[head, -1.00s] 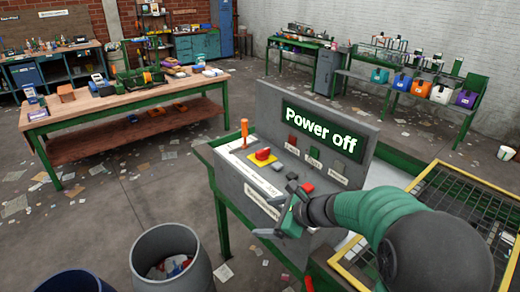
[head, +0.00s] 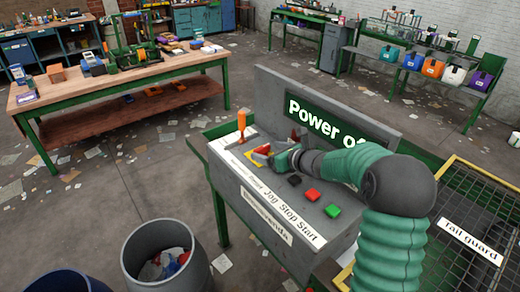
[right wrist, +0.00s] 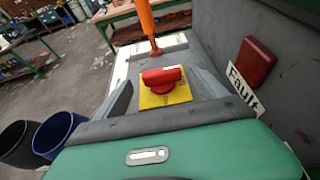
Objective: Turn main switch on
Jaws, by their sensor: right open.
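The main switch, a red rotary knob (right wrist: 162,75) on a yellow plate (right wrist: 168,97), is on the grey control console (head: 225,170). In the head view the yellow plate (head: 257,158) is partly hidden by my right gripper (head: 268,153). In the right wrist view my right gripper (right wrist: 160,80) is open, with one finger on each side of the knob; I cannot tell whether they touch it. The display (head: 325,119) reads "Power of", its end hidden by my arm. My left gripper is not in view.
An orange handle (head: 241,122) stands upright just beyond the switch. Black (head: 294,180), red (head: 313,194) and green (head: 332,211) buttons sit nearer on the console. A red fault lamp (right wrist: 256,62) is on the upright panel. A grey bin (head: 165,245) stands on the floor.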

